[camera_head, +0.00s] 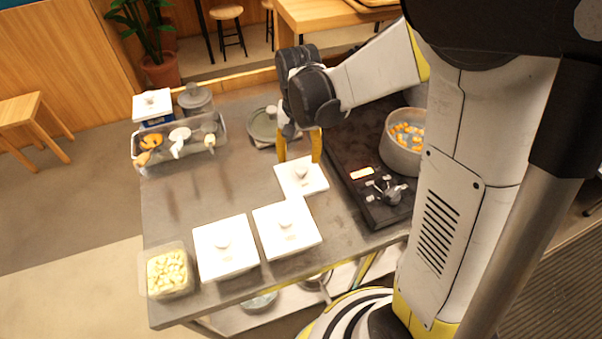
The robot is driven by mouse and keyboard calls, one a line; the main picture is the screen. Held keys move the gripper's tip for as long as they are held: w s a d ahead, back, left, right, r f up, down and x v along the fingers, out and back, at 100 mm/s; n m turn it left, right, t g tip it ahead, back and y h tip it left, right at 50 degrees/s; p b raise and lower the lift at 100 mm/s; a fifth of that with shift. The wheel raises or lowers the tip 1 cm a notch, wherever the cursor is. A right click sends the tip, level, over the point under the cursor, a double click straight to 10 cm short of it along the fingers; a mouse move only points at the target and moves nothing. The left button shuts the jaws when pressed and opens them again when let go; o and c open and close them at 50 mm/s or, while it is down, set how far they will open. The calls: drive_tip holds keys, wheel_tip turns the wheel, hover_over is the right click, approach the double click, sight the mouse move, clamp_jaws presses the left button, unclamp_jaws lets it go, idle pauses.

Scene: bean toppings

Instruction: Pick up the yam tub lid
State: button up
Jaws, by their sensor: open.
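My gripper (300,158) is open, with its yellow fingers pointing down on either side above a small square white lid with a round knob (302,188). I cannot tell whether the fingers touch it. This lid seems to lie flat on the counter beside the stove. Two larger white square lids with knobs, one at the left (226,262) and one at the middle (290,243), sit near the counter's front. No label shows which one belongs to the yam tub. An open clear tub of pale yellow cubes (167,274) stands at the front left corner.
The black stove (347,190) with a steel pot (398,155) is to the right. A tray (181,157) of utensils, a white-lidded box (152,104) and a grey pot (195,98) stand at back left. A round grey lid (262,122) lies behind my gripper. The counter's left middle is clear.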

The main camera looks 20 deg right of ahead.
sight(301, 168)
drive_tip(key=f+b, duration=0.1)
drive_tip(key=f, duration=0.1)
drive_tip(key=f+b, duration=0.2)
drive_tip(key=f, duration=0.1)
drive_tip(key=shift+d+f, duration=0.2)
drive_tip(key=shift+f, duration=0.15)
drive_tip(key=shift+r, duration=0.1)
clamp_jaws()
